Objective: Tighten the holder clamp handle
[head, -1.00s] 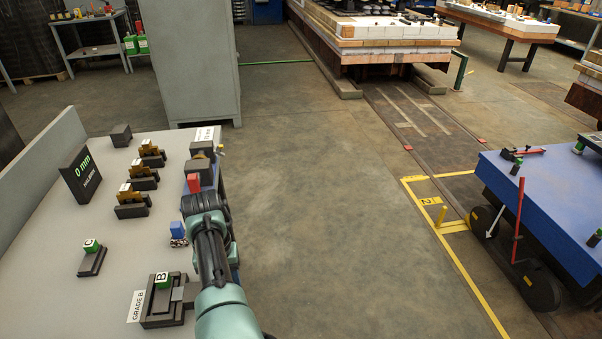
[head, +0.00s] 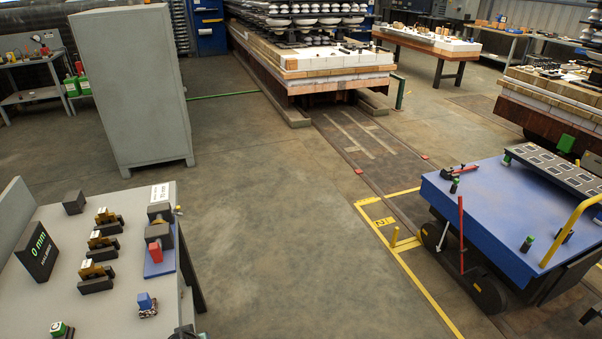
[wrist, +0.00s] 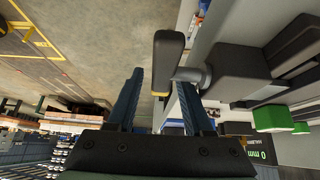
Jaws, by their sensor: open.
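In the wrist view my gripper (wrist: 161,78) is open, its two dark blue fingers spread apart. A dark bar handle (wrist: 168,55), which looks like the clamp handle, shows at the fingertips. Its lower end lies between the fingers, closer to the right one; contact cannot be told. A grey shaft (wrist: 192,75) joins the handle to a dark holder block (wrist: 230,73) on the right. Green blocks (wrist: 270,118) show beyond that block. In the head view the handle and gripper cannot be made out; a small dark part at the bottom edge is unclear.
The grey bench (head: 100,300) carries a 0 mm display (head: 38,253), several dark holders, a red block (head: 154,253) and a blue block (head: 145,300). A grey cabinet (head: 135,90) stands behind. The floor right of the bench is open up to a blue cart (head: 490,205).

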